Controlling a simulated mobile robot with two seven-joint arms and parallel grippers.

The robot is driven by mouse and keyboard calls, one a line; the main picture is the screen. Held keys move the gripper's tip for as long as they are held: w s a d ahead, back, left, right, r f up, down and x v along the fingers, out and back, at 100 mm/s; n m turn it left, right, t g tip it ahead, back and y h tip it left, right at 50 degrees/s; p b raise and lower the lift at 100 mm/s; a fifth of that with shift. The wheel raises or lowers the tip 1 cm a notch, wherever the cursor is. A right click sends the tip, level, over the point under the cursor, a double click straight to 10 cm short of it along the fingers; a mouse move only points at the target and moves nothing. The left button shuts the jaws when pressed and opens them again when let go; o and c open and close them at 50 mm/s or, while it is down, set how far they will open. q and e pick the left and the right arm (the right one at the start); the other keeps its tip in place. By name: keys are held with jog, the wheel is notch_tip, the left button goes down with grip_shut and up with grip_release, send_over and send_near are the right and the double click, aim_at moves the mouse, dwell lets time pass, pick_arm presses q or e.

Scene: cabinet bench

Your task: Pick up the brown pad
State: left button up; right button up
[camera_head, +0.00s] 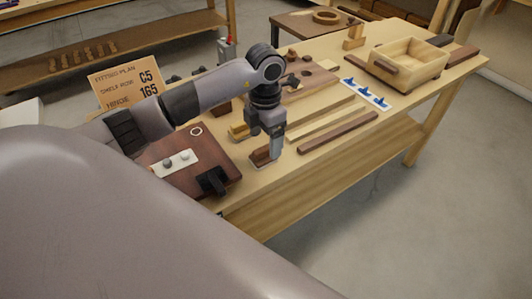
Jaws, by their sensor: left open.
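A small brown pad (260,158) lies on the wooden bench near its front edge. My left arm comes in from the left, and my left gripper (273,152) points down right at the pad. A grey finger covers part of the pad. The jaws are open; I cannot tell whether the fingers touch the pad. My right gripper is out of view.
A dark brown board (190,172) with a pale plate lies left of the pad. Long wood strips (338,132) lie to the right, with blue pieces on a white sheet (365,94) and a wooden drawer box (408,64) beyond. A sign (127,84) stands behind my arm.

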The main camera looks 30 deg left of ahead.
aim_at(263, 149)
pick_arm(q)
jog(key=f, duration=0.5)
jog(key=shift+a+f+p, duration=0.35)
jog(key=c, duration=1.1)
